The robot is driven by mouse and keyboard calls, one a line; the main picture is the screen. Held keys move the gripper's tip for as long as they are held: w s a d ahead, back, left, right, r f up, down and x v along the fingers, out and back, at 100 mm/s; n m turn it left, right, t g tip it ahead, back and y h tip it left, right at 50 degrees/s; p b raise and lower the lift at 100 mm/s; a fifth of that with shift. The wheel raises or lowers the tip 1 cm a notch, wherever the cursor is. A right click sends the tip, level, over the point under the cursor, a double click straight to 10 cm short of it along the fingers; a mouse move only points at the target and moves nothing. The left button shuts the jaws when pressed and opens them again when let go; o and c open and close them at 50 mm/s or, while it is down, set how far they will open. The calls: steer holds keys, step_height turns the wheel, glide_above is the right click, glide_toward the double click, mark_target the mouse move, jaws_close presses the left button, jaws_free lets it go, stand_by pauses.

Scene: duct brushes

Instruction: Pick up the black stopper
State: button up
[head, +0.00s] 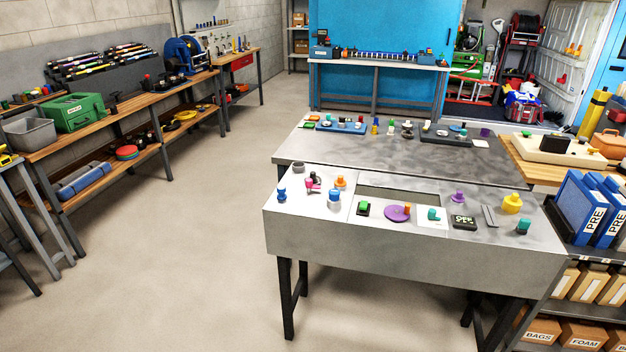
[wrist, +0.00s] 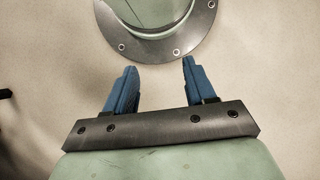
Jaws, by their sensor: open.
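I cannot surely pick out the black stopper among the small parts on the grey metal bench (head: 340,258). A short dark grey round piece (head: 298,168) sits at the bench's left back corner. Small dark pieces (head: 407,131) stand near the far edge of the grey tabletop behind, too small to make out. My gripper (wrist: 159,65) shows in the wrist view, its two blue fingers apart with nothing between them. Pale floor lies behind them, and no stopper shows there. My gripper is not in the head view.
The bench carries a purple disc (head: 397,213), a yellow knob (head: 511,203), a green-topped block (head: 363,208) and a sign block (head: 463,222). A rectangular recess (head: 400,194) lies at its back middle. Blue binders (head: 585,205) stand at right. Open floor (head: 190,260) lies left.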

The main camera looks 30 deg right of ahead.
steer(key=w+a+r+t+y, duration=0.1)
steer(key=w+r+t, duration=0.15)
steer(key=w, duration=0.85)
steer(key=w+a+r+m+t+y, duration=0.1)
steer(key=w+a+r+t, duration=0.15)
steer(key=w, duration=0.85)
steer(key=w+a+r+t, duration=0.1)
steer(key=w+t, duration=0.2)
steer(key=w, duration=0.8)
steer(key=w+d+r+m+t+y, duration=0.15)
steer(key=w+r+t, duration=0.25)
steer(key=w+r, duration=1)
steer(key=w+r+m+t, duration=0.2)
steer(key=w+r+t, duration=0.2)
steer(key=w+r, duration=1.05)
steer(key=w+d+r+m+g, duration=0.1)
steer(key=w+d+r, duration=0.2)
steer(key=w+d, duration=0.3)
step_height(320, 180, up, 22)
steer(key=m+g+h, duration=0.4)
steer(key=m+g, duration=0.5)
steer(key=m, duration=0.3)
glide_above(313, 177)
steer(key=f, duration=0.8)
steer(key=w+f, duration=0.1)
steer(key=f, duration=0.4)
steer(key=shift+d, duration=0.3)
jaws_close()
